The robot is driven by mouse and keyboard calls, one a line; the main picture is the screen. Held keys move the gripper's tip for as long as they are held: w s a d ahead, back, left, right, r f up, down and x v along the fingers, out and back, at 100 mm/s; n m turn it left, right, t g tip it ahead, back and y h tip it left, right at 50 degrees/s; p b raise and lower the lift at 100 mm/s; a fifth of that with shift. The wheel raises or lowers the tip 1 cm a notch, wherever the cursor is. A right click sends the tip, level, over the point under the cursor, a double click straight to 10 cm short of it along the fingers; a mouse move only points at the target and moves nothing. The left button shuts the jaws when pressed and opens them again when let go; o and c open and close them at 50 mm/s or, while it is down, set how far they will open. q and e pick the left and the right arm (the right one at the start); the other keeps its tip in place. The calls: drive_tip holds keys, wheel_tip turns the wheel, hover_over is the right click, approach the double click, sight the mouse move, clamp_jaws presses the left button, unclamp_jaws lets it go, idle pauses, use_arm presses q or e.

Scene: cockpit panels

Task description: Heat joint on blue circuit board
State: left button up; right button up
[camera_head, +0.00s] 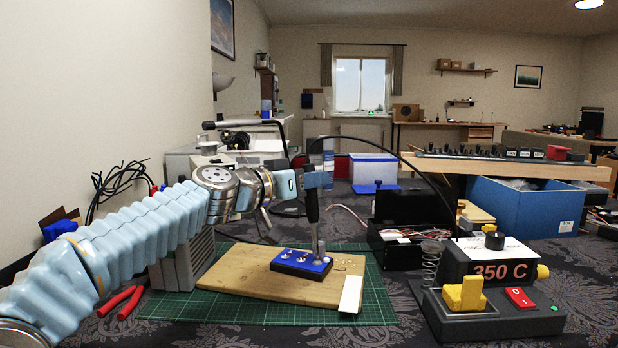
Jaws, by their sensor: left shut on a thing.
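The blue circuit board (290,262) sits on a dark block on a wooden board (235,278), with several shiny round joints on its top. My left gripper (314,182) is above the board's right side. It is shut on a dark-handled soldering iron (313,208), which points down. The iron's tip end is at the right part of the blue board; I cannot tell whether it touches a joint. The soldering station (500,270) at the right reads 350 C and has a yellow holder and a red switch. My right gripper is not in view.
A green cutting mat (375,305) lies under the wooden board. A white strip (351,294) lies at the board's right edge. Red-handled pliers (130,302) lie at the left. A blue box (525,207) and a black open case (400,245) stand behind. A black cable arches from the iron towards the station.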

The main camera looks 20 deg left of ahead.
use_arm(q)
drive_tip(key=shift+f+b, duration=0.6)
drive_tip(key=shift+b, duration=0.3)
idle(1.9)
wheel_tip(320, 180, up, 7)
drive_tip(key=p, duration=0.5)
drive_tip(key=shift+r+p, duration=0.15)
drive_tip(key=shift+p, duration=0.25)
idle(0.5)
